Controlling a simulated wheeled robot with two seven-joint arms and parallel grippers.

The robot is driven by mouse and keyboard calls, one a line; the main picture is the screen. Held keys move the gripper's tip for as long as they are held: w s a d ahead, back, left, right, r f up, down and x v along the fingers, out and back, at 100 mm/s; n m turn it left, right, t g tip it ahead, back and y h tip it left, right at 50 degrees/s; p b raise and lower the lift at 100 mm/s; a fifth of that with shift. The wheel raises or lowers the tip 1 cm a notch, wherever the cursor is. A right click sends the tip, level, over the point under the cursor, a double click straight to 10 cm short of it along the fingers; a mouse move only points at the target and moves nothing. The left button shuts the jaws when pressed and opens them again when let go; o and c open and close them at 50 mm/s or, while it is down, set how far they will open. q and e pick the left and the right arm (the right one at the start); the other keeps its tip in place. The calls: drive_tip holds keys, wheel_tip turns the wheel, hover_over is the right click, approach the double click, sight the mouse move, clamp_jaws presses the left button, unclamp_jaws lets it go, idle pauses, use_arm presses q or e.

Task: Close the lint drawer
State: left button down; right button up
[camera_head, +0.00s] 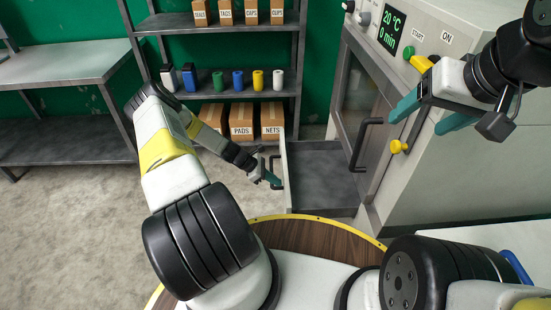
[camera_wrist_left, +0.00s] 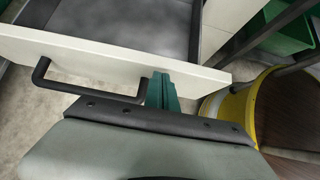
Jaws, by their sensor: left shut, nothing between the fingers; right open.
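The lint drawer (camera_head: 322,187) stands pulled out of the dryer's lower part, its grey inside showing. Its white front panel (camera_wrist_left: 110,52) and black bar handle (camera_wrist_left: 85,88) show in the left wrist view. My left gripper (camera_head: 273,180) is shut and empty at the outer side of the drawer front. In the left wrist view its teal fingertips (camera_wrist_left: 162,92) are beside one end of the handle, close to the panel; I cannot tell whether they touch it. My right gripper (camera_head: 430,115) is open and empty in front of the dryer, above and right of the drawer.
The dryer (camera_head: 470,180) has a door with a black handle (camera_head: 362,145), a yellow knob (camera_head: 398,147) and a lit display (camera_head: 390,32). A shelf (camera_head: 210,95) with boxes and coloured containers stands behind. A grey table (camera_head: 65,63) is at left. Floor (camera_head: 70,220) at left is clear.

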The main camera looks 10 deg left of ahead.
use_arm(q)
drive_tip(key=shift+d, duration=0.35)
drive_tip(key=w+d, duration=0.4)
drive_tip(key=d, duration=0.9)
drive_tip(key=w+d, duration=0.3)
drive_tip(key=d, duration=1)
drive_tip(key=shift+w+d, duration=0.4)
drive_tip(key=shift+r, duration=0.1)
